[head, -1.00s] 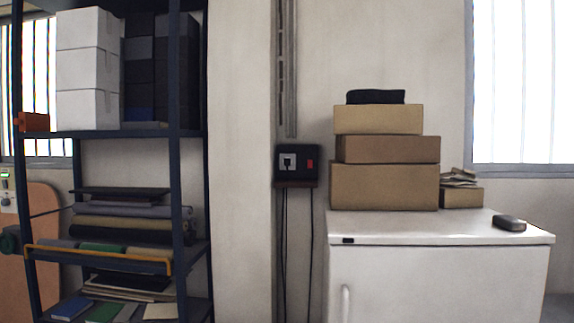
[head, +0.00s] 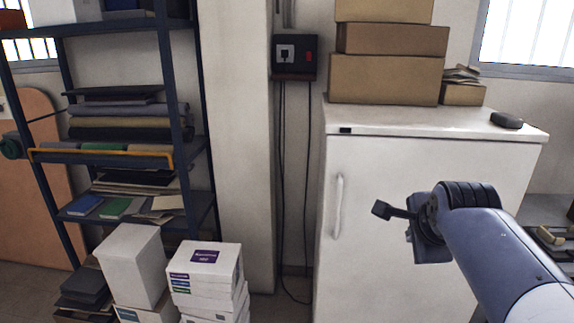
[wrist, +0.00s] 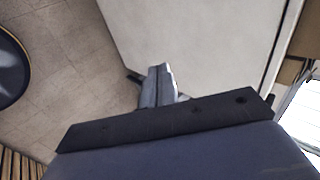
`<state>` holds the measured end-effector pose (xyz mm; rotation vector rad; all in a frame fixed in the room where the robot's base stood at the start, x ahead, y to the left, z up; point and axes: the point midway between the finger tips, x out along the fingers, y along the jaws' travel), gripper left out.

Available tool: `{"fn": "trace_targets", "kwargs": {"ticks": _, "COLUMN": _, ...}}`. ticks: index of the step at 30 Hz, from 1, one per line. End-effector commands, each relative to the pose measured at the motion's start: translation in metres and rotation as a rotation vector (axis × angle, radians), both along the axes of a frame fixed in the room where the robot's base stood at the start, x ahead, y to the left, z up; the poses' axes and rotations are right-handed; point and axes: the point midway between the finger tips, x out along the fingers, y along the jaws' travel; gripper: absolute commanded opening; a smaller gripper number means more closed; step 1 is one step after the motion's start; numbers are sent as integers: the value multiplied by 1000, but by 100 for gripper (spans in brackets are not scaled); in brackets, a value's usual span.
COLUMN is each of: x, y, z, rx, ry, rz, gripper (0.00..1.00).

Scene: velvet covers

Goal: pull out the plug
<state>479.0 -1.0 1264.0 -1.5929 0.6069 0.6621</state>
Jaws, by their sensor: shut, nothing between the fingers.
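The plug (head: 285,55) is a small dark piece seated in the grey socket of a black wall box (head: 294,57) in the head view. The box also bears a red switch (head: 309,56). Dark cords (head: 281,150) hang below the box toward the floor. My gripper (head: 382,210) is in front of the white cabinet, to the right of and lower than the plug. It is well apart from the plug. In the wrist view its fingers (wrist: 158,85) are together and empty. The plug is not in the wrist view.
The white cabinet (head: 390,150) stands right of the box, with stacked cartons (head: 388,79) on top and a handle (head: 339,204) on its front. A blue shelf rack (head: 168,80) and white boxes (head: 212,255) stand on the left. A pillar (head: 240,130) stands between.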

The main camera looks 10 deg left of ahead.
Motion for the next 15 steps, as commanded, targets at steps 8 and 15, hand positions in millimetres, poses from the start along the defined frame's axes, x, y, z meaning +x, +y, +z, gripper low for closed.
{"fn": "trace_targets", "kwargs": {"ticks": 8, "x": 133, "y": 1, "z": 121, "rx": 46, "ry": -347, "rz": -24, "gripper": 0}}
{"fn": "trace_targets", "kwargs": {"ticks": 15, "x": 208, "y": 1, "z": 211, "rx": 87, "ry": -622, "rz": -34, "gripper": 0}}
